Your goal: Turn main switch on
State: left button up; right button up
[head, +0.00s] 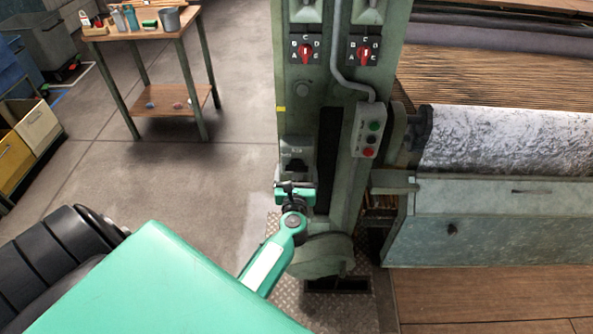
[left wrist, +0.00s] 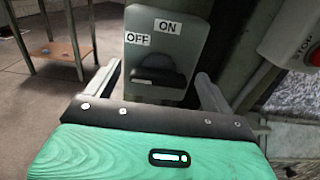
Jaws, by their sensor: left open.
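The main switch (head: 296,151) is a grey box low on the green machine column. In the left wrist view its plate (left wrist: 190,50) carries an OFF label (left wrist: 138,39) at upper left and an ON label (left wrist: 167,27) at top. Its black handle (left wrist: 160,68) sits below the labels; I cannot tell for sure which label it points to. My left gripper (head: 293,184) is just below the switch in the head view. In the left wrist view its open fingers (left wrist: 158,78) stand on either side of the handle, with no clear contact. My right gripper is out of view.
A button box (head: 369,130) with green, dark and red buttons hangs right of the switch. Two red rotary selectors (head: 306,53) sit higher on the column. A patterned roller (head: 500,138) lies to the right. A wooden table (head: 137,30) stands back left, with clear floor before it.

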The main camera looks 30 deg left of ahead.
pick_arm(q)
jog(key=c, duration=1)
jog(key=m+p, duration=0.2)
jog(key=m, duration=0.1)
jog(key=shift+r+m, duration=0.1)
jog(key=shift+m, duration=0.3)
jog(key=m+p, duration=0.3)
jog(key=m, duration=0.2)
jog(key=shift+w+d, duration=0.1)
jog(key=m+p, duration=0.1)
jog(key=m, duration=0.2)
jog(key=m+p, duration=0.1)
jog(key=m, duration=0.1)
jog(key=shift+f+m, duration=0.2)
jog(key=shift+m, duration=0.2)
jog(key=shift+d+f+m+p, duration=0.15)
jog(key=shift+m+p, duration=0.65)
jog(key=shift+m, duration=0.7)
